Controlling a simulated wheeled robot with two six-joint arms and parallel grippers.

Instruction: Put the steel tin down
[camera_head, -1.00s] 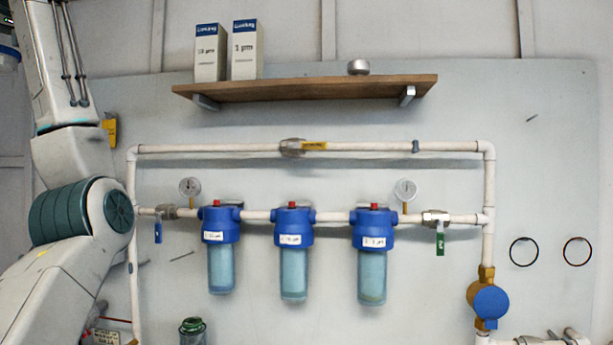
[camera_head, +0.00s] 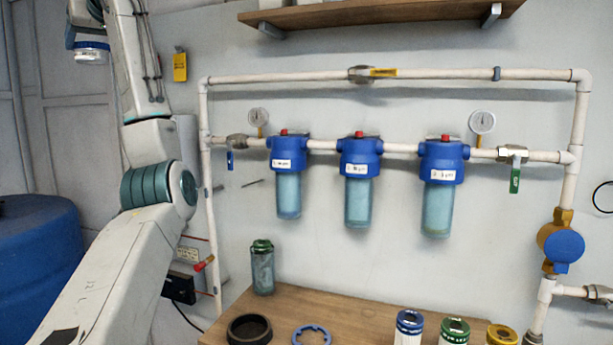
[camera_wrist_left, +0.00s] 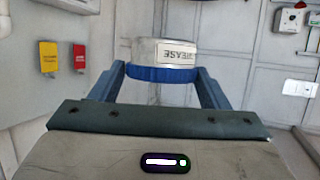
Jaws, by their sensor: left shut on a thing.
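My left gripper (camera_wrist_left: 160,72) is shut on the tin. In the head view the left gripper (camera_head: 88,43) is small and partly cut off by the top edge. My right gripper is not in view.
A wooden bench (camera_head: 283,302) at the bottom holds a green-capped canister (camera_head: 262,268), a black ring (camera_head: 249,330), a blue ring (camera_head: 312,335) and several cartridges. Three blue filter housings (camera_head: 361,180) hang on wall pipework. A wooden shelf (camera_head: 380,14) is above; a blue barrel (camera_head: 38,262) stands left.

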